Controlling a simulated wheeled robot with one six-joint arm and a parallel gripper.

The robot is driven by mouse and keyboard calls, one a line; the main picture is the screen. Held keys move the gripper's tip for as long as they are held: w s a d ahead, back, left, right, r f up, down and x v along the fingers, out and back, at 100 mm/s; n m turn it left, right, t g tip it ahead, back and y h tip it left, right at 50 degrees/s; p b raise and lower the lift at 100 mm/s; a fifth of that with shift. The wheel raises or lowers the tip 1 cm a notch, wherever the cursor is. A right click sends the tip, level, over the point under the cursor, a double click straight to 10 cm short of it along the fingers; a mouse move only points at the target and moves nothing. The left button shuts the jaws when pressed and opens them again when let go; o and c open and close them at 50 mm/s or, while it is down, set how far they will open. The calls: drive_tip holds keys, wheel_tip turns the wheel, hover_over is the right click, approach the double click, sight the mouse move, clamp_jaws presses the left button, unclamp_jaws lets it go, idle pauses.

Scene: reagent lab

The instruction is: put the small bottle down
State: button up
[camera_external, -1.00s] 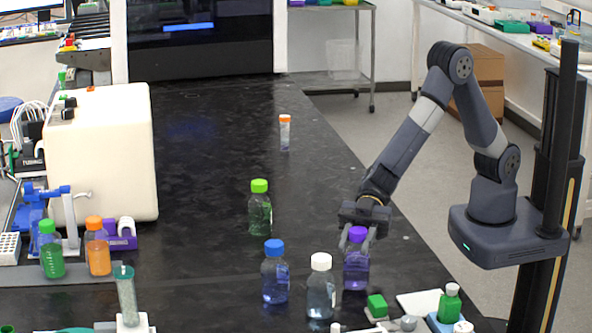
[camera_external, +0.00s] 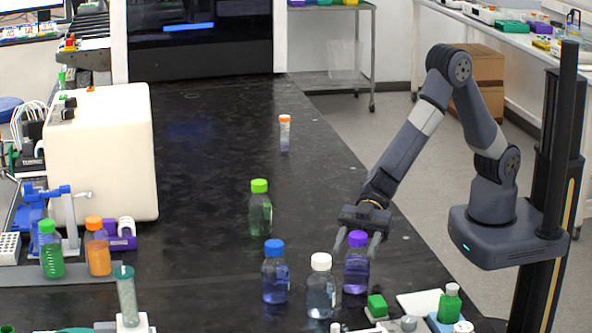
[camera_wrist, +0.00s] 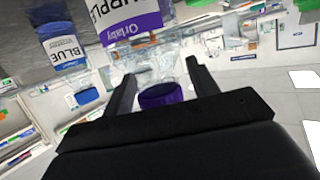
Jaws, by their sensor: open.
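The small bottle with a purple cap and purple liquid (camera_external: 356,271) stands upright on the black bench, at the front right. My gripper (camera_external: 358,242) is open above it, with its fingers apart on either side of the cap. In the wrist view the purple cap (camera_wrist: 161,96) lies between the two spread fingers, with gaps visible beside it. The bottle's purple and white label (camera_wrist: 132,22) shows beyond the fingers.
A clear white-capped bottle (camera_external: 321,288) and a blue-capped bottle (camera_external: 275,273) stand close on the left. A green-capped bottle (camera_external: 260,210) is farther back. A green block (camera_external: 377,306) and a small green bottle (camera_external: 449,304) are at front right.

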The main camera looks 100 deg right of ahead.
sight(356, 238)
drive_tip(key=v, duration=1.2)
drive_tip(key=shift+r, duration=0.15)
drive_tip(key=x, duration=1.2)
drive_tip(key=shift+a, duration=0.1)
wheel_tip(356, 238, up, 2)
drive_tip(key=shift+r, duration=0.15)
drive_tip(key=shift+r+p, duration=0.3)
drive_tip(key=shift+r, duration=0.35)
drive_tip(key=shift+f, duration=0.1)
